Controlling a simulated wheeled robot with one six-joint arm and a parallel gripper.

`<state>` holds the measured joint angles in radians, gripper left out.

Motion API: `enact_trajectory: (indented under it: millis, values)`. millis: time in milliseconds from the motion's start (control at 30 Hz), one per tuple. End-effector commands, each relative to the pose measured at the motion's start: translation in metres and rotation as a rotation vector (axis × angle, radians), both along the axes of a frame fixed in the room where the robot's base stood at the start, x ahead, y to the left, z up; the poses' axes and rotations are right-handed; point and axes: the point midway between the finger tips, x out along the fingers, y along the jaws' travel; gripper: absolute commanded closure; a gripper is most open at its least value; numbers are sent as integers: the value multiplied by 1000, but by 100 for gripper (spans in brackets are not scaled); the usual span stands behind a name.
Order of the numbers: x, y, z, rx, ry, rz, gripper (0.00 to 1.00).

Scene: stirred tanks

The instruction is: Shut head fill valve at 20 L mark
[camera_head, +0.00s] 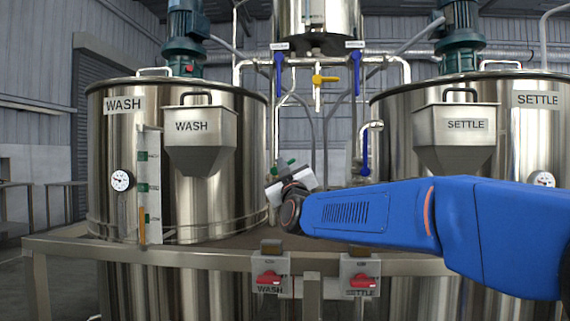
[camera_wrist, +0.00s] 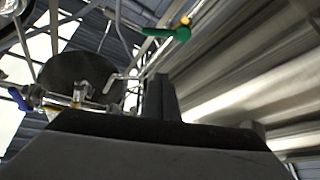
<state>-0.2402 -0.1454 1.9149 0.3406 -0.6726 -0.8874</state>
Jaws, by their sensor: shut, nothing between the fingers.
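The head tank (camera_head: 318,18) hangs at top centre in the head view; its top is cut off, and I cannot read a 20 L mark on it. Below it are a left blue lever (camera_head: 279,73), a right blue lever (camera_head: 357,73), both hanging down, and a yellow lever (camera_head: 325,79) lying sideways. I cannot tell which valve is the head fill. A small green handle (camera_head: 279,162) is just above my gripper (camera_head: 284,181); a green handle also shows in the wrist view (camera_wrist: 181,34), apart from the finger. My gripper is shut and empty.
The WASH tank (camera_head: 217,200) stands left and the SETTLE tank (camera_head: 395,120) right, each with a hopper. Another blue lever (camera_head: 365,154) hangs on the right pipe. A rail (camera_head: 140,256) with red switches crosses in front. The gap between the tanks is narrow.

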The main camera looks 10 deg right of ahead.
Motion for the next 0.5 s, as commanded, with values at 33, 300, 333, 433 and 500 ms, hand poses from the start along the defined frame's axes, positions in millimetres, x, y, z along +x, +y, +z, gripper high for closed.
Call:
enact_trajectory:
  millis: [33,300,333,433,500]
  values:
    - [-1,-4,-2,-20,-9,-24,100]
    - [6,-10,0,-58,-24,-71,100]
    - [9,-10,1,-58,-23,-70,100]
    - [22,-11,7,-58,-23,-70,100]
    - [33,-11,13,-56,-23,-70,100]
